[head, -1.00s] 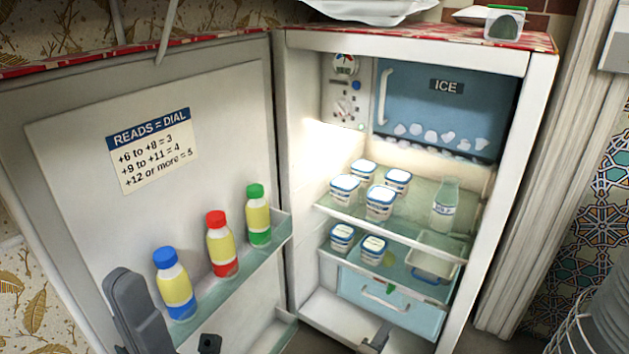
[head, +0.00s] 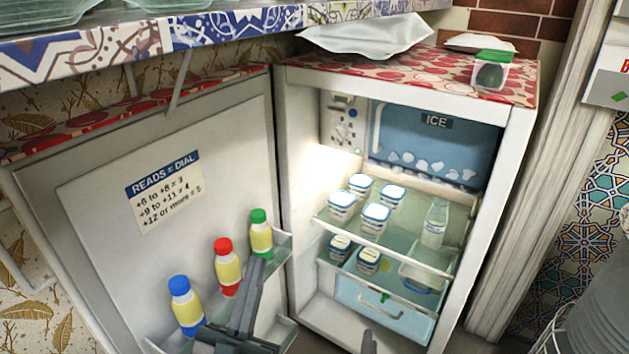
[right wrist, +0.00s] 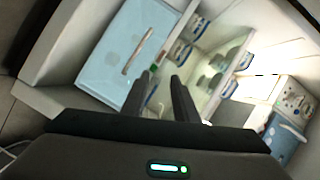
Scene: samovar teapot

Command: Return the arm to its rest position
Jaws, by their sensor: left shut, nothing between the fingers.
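My left gripper (head: 261,265) is in the head view, in front of the fridge door's shelf, near the red-capped bottle (head: 227,268) and the green-capped bottle (head: 261,233). Its dark grey fingers are together, with nothing between them. My right gripper shows only as a dark tip (head: 369,341) at the bottom edge of the head view, low before the fridge. In the right wrist view, the right gripper (right wrist: 163,77) has its two dark fingers apart, with no object held between them, pointing into the fridge. Most of both arms is out of view.
The fridge door stands open at left, with a blue-capped bottle (head: 186,305) on its shelf. Several white tubs (head: 375,219) and a milk bottle (head: 435,223) stand inside the fridge (head: 520,150). A blue drawer (head: 385,307) is below. A patterned shelf edge (head: 170,32) overhangs at upper left.

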